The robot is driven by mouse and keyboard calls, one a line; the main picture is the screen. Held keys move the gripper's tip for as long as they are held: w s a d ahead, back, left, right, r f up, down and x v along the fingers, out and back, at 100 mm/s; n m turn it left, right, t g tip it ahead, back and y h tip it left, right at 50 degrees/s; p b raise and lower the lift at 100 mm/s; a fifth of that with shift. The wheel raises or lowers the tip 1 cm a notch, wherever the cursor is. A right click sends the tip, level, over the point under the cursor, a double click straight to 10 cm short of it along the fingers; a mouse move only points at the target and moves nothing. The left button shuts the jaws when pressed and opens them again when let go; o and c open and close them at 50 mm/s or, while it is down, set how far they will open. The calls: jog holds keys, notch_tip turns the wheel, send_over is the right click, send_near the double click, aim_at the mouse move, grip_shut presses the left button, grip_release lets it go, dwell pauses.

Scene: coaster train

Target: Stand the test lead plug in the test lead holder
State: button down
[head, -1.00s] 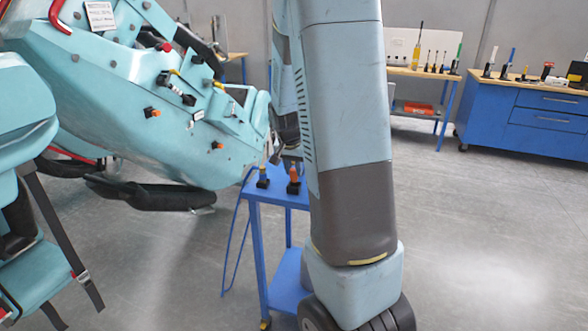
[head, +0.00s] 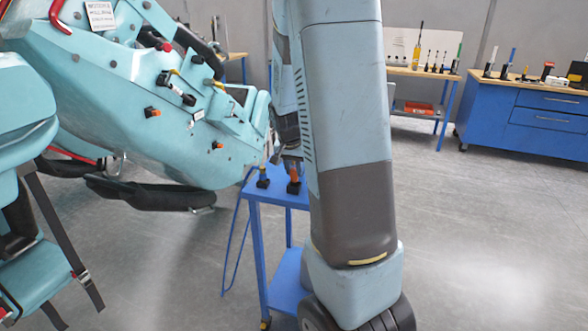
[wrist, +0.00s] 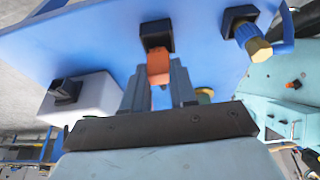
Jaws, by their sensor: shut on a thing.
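The test lead plug is the orange plug (wrist: 158,67), between my gripper's two grey fingers in the wrist view. My gripper (wrist: 160,82) is shut on it. The plug's far end meets a black square holder (wrist: 156,34) on the blue cart top; I cannot tell how deep it sits. In the head view the orange plug (head: 294,174) looks upright at its black holder (head: 293,188), with my gripper just above and partly hidden by my arm.
A blue plug with a brass end (wrist: 247,37) stands in another black holder beside it. A pale box with a black part (wrist: 90,98) is on the cart (head: 282,197). The teal coaster car (head: 180,120) is close at the left. Open floor lies right of my arm.

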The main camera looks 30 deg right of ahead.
jog(key=shift+f, duration=1.55)
dwell(0.6)
jog(key=c, duration=0.8)
grip_release()
jog(key=shift+a+r, duration=0.1)
jog(key=v, duration=1.3)
jog(key=shift+r, duration=0.3)
jog(key=shift+s, duration=0.1)
jog(key=s+a+r+n+t+y, duration=0.1)
jog(key=s+a+r+n, duration=0.2)
jog(key=s+a, duration=0.2)
jog(key=s+a+r+n+t, duration=0.1)
jog(key=s+a+r+n, duration=0.2)
jog(key=s, duration=0.7)
jog(key=s+a+r+n+t+y, duration=0.1)
jog(key=s+a+r+n, duration=0.2)
jog(key=s+a, duration=0.4)
jog(key=shift+s+a+r+n+y, duration=0.15)
jog(key=shift+s+r+n+y, duration=0.2)
jog(key=shift+r, duration=0.2)
